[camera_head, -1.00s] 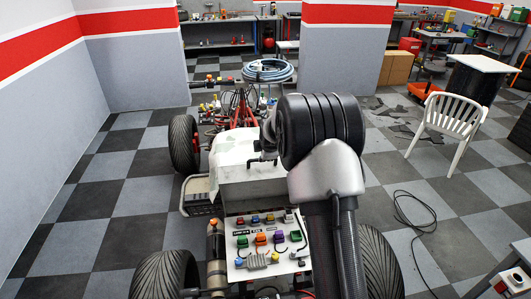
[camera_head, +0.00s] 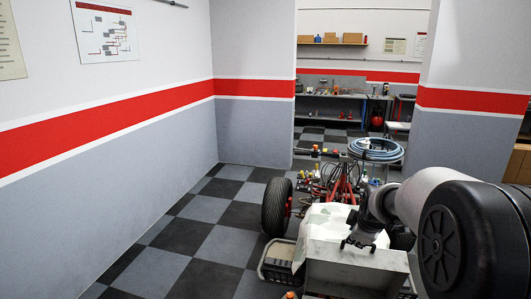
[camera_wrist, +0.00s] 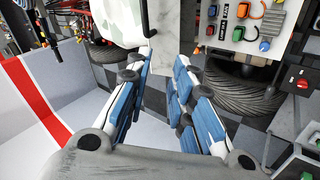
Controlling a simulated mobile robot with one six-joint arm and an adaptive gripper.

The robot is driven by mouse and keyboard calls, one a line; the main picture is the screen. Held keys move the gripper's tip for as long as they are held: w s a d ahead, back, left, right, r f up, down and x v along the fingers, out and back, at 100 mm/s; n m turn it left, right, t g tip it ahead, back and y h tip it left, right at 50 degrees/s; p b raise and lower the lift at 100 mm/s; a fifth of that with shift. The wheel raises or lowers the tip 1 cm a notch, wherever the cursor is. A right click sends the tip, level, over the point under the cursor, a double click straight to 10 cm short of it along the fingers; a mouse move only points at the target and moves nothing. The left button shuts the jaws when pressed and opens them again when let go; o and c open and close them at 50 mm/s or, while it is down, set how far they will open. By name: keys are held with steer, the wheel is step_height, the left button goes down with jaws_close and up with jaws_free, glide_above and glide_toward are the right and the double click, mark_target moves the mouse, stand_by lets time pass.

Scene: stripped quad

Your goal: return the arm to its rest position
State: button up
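My gripper (camera_head: 357,242) hangs from the end of my arm, at the lower right of the head view. It is small and dark there, in front of the pale stripped quad body (camera_head: 320,230). In the wrist view my gripper (camera_wrist: 163,65) shows two blue-padded fingers spread apart with nothing between them. The quad's pale body (camera_wrist: 118,18) lies beyond the fingertips in that view. Whether the fingers touch the quad cannot be told.
A tool board (camera_wrist: 245,22) with coloured parts and a tyre (camera_wrist: 235,95) lie beyond the right finger. The quad's left wheel (camera_head: 275,207) and a coiled blue hose (camera_head: 376,149) show in the head view. The checkered floor (camera_head: 185,235) at left is clear.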

steer(key=s+a+r+m+g+b, duration=0.1)
steer(key=s+a+m+b, duration=0.2)
steer(key=s, duration=0.6)
steer(key=s+a+r+m+y, duration=0.1)
steer(key=s+a+m, duration=0.1)
steer(key=s+a, duration=0.5)
steer(key=s+a+r+m+g+b, duration=0.1)
steer(key=s+a+m+b, duration=0.15)
steer(key=s, duration=0.95)
steer(key=s+a+f+m, duration=0.1)
steer(key=s+f+m, duration=0.3)
steer(key=s, duration=0.6)
steer(key=shift+s+f+g+y+b, duration=0.3)
